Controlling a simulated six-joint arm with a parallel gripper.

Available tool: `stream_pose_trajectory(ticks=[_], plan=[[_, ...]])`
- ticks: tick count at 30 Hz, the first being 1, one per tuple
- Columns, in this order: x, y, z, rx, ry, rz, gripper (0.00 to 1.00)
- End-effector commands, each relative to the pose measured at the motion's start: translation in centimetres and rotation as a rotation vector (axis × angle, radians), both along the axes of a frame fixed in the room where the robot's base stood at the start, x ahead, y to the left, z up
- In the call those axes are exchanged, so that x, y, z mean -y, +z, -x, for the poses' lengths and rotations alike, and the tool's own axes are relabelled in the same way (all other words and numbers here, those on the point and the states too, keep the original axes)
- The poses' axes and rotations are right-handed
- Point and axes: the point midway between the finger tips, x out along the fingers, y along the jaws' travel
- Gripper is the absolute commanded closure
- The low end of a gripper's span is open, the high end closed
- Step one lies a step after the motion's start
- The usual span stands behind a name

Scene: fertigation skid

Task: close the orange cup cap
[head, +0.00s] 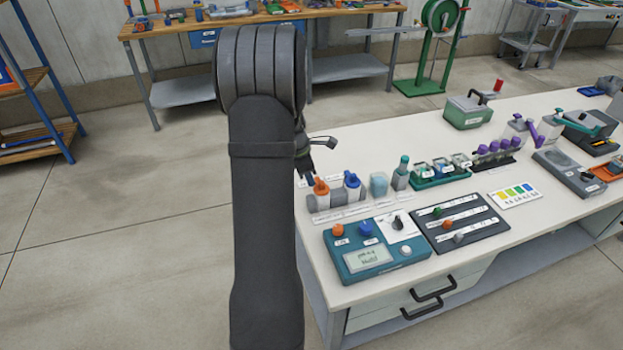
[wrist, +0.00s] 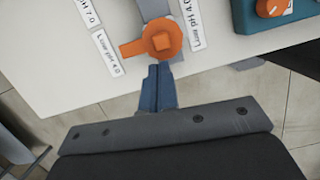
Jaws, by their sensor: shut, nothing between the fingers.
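The orange cup cap (head: 320,188) is on a small grey holder (head: 323,203) near the left edge of the white bench. In the wrist view the cap (wrist: 160,42) is a round orange disc with a square knob in its middle and a tab pointing left. I cannot tell whether it sits flush on its cup, which is hidden beneath it. My gripper (wrist: 159,70) is shut and empty, its fingertips just below the cap's near edge in the wrist view; contact is unclear. In the head view my gripper (head: 304,172) is just above and left of the cap, partly behind my arm.
A blue cap (head: 352,181) stands close right of the orange one. A teal meter (head: 362,255) with knobs lies in front. A light blue container (head: 379,185), a green-topped bottle (head: 401,172) and a vial rack (head: 440,175) stand further right. The bench edge is close on the left.

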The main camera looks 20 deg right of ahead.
Motion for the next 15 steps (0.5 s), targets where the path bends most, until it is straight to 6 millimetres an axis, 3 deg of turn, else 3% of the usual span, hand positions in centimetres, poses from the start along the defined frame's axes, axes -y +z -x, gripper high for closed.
stream_pose_trajectory(ticks=[8, 15], plan=[[-4.1, 0.0, -0.1, 0.000, 0.006, 0.000, 1.00], [-5.2, 5.7, -0.2, 0.004, 0.001, 0.001, 1.00]])
